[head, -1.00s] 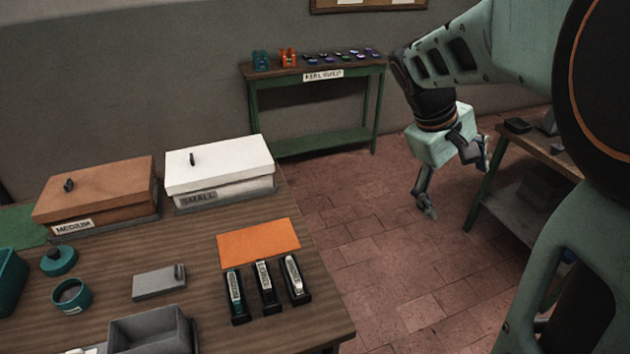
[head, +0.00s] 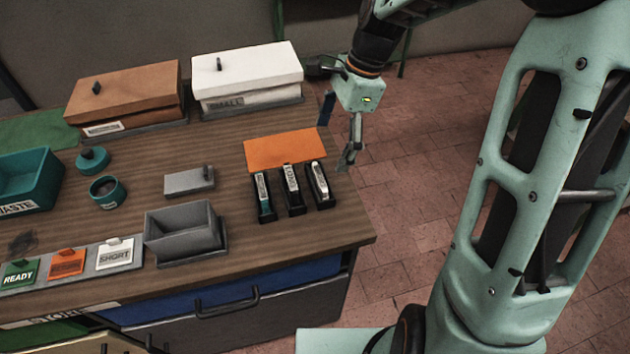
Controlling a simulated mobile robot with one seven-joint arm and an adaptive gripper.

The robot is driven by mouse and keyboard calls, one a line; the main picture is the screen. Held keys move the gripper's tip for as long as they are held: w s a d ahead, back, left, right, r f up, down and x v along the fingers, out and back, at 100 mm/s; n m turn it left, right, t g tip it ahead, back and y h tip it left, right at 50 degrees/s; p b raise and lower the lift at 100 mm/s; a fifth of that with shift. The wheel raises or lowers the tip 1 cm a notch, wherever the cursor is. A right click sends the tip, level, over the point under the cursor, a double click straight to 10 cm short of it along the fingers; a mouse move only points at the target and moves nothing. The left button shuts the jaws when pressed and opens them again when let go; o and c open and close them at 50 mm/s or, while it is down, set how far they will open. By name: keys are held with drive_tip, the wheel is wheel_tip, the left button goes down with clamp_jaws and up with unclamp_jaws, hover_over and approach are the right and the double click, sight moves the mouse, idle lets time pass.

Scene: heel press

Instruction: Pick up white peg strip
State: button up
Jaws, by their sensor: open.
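Three narrow strips stand in black holders near the right edge of the table. The left strip (head: 263,190) looks teal with a pale face. My gripper (head: 337,142) is open and empty. In the picture it is above and right of the strips, by the table's right edge, with its fingers spread downward and apart from the strips.
An orange mat (head: 285,149) lies behind the holders. A white lidded box (head: 247,70) and a brown lidded box (head: 125,92) stand at the back. A grey open bin (head: 183,240), a grey lid (head: 189,181) and a teal waste bin (head: 30,180) are further left.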

sight(320, 177)
drive_tip(key=p+x, duration=0.1)
drive_tip(key=x, duration=0.8)
drive_tip(key=shift+s+f, duration=0.1)
drive_tip(key=shift+f, duration=0.05)
drive_tip(key=shift+d, duration=0.1)
drive_tip(key=c, duration=1.2)
drive_tip(key=shift+c, duration=0.2)
